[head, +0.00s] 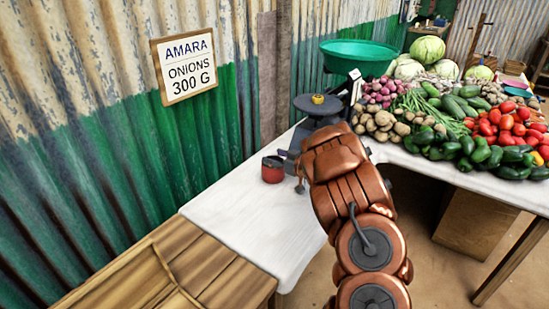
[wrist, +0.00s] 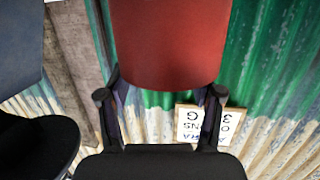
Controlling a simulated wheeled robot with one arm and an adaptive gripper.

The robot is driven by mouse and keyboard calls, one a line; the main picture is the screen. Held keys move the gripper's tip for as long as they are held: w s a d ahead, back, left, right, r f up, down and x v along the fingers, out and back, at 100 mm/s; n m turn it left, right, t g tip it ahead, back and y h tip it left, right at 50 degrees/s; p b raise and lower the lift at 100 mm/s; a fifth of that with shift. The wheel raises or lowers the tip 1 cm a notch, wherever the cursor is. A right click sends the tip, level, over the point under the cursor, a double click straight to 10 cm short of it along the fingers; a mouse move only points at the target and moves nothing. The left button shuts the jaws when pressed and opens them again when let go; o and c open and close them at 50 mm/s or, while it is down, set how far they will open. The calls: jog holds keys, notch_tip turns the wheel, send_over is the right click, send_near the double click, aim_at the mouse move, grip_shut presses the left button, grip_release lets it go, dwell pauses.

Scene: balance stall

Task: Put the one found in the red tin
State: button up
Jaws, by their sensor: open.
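The red tin (head: 273,170) stands on the white-topped table, left of the dark scale (head: 318,106). In the wrist view the red tin (wrist: 170,45) is large at top centre. My gripper (wrist: 160,96) is open, its two fingertips at the tin's lower edge in that view, one near each side; I cannot tell whether they touch it. In the head view my copper arm hides most of the gripper. A small yellow round piece (head: 318,99) sits on the scale's top. The inside of the tin is not clearly visible.
A sign (head: 187,66) reading "AMARA ONIONS 300 G" hangs on the corrugated wall. Onions (head: 382,90), potatoes (head: 378,123), tomatoes (head: 505,122) and greens crowd the table at right. A green basin (head: 357,56) stands behind. The white tabletop (head: 250,220) in front of the tin is clear.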

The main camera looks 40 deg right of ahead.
jog(key=shift+s+a+f, duration=0.15)
jog(key=shift+f, duration=0.5)
jog(key=shift+s+a+f, duration=0.1)
jog(key=shift+s+f, duration=0.05)
jog(key=shift+f, duration=0.45)
jog(key=shift+r, duration=0.25)
jog(key=r+v, duration=0.2)
jog(key=v, duration=1)
jog(key=w+d+r+m+g+h, duration=0.2)
jog(key=w+d+r+h, duration=0.15)
jog(key=r+h, duration=0.3)
jog(key=s+a+r+m+g+h, duration=0.2)
jog(key=s+r+g+h, duration=0.15)
jog(key=s, duration=0.25)
jog(key=s+a+f+g+y, duration=0.2)
jog(key=s+a+g, duration=0.2)
jog(key=s+a, duration=0.7)
jog(key=s+a+f+n+g+y, duration=0.1)
jog(key=s+a+g, duration=0.3)
jog(key=s+a, duration=0.7)
jog(key=s+a+f+g+y, duration=0.3)
jog(key=s+a+g+y, duration=0.1)
jog(key=s+a, duration=0.7)
jog(key=shift+s+a+f+n+g, duration=0.15)
jog(key=shift+s+a+n+g, duration=0.2)
jog(key=shift+a, duration=0.9)
